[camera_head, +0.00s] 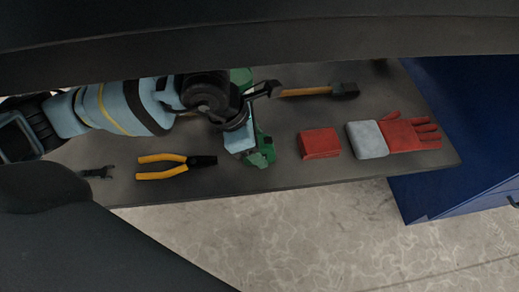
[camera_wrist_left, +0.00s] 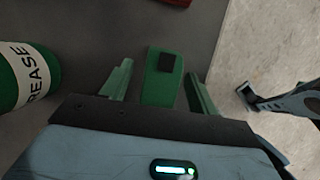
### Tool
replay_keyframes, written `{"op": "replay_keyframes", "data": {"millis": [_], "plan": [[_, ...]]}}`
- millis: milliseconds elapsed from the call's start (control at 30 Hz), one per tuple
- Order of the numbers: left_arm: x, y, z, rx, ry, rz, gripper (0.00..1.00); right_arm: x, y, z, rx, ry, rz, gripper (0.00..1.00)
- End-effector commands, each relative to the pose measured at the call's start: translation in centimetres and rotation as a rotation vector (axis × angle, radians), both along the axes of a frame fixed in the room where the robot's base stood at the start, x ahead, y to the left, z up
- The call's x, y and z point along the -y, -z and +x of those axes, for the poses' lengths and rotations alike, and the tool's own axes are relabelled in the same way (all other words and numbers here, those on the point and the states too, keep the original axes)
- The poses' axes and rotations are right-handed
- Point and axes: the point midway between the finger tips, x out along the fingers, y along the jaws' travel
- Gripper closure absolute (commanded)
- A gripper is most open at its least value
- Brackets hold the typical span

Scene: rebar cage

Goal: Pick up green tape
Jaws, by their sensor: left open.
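The green tape (camera_wrist_left: 163,78) is a green block with a dark square on its face. In the left wrist view it lies on the grey table between the two green fingers of my left gripper (camera_wrist_left: 160,88). The fingers are apart, with a gap on each side of the tape. In the head view my left gripper (camera_head: 258,143) is low over the table's near part. Green shows at its tip, where tape and fingers are hard to tell apart.
A green grease bottle (camera_wrist_left: 22,78) stands close to the left gripper. The table (camera_head: 230,182) also holds yellow-handled pliers (camera_head: 173,165), a hammer (camera_head: 315,91), a red block (camera_head: 320,143) and a red-grey glove (camera_head: 400,135). A blue cabinet (camera_head: 440,195) stands at right.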

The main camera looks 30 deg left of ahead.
Motion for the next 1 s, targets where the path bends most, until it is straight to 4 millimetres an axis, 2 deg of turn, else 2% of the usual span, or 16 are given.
{"op": "replay_keyframes", "data": {"millis": [67,267,300,700,1000], "plan": [[0.26,0.69,0.16,0.001,0.001,-0.001,0.4,0.01,0.36,0.11,0.0,0.0,0.0,1.0],[0.28,0.63,0.18,0.002,0.0,-0.001,0.4,-0.01,0.22,0.44,0.008,0.0,0.0,1.0],[0.28,0.62,0.18,0.002,0.0,-0.001,0.43,-0.01,0.2,0.5,0.009,0.0,0.0,1.0],[0.25,0.64,0.16,0.001,0.0,0.0,0.95,-0.01,0.26,0.83,0.016,0.0,0.001,1.0],[0.26,0.43,0.19,0.003,-0.001,-0.001,0.96,0.01,0.27,0.61,0.011,-0.001,0.0,1.0]]}}
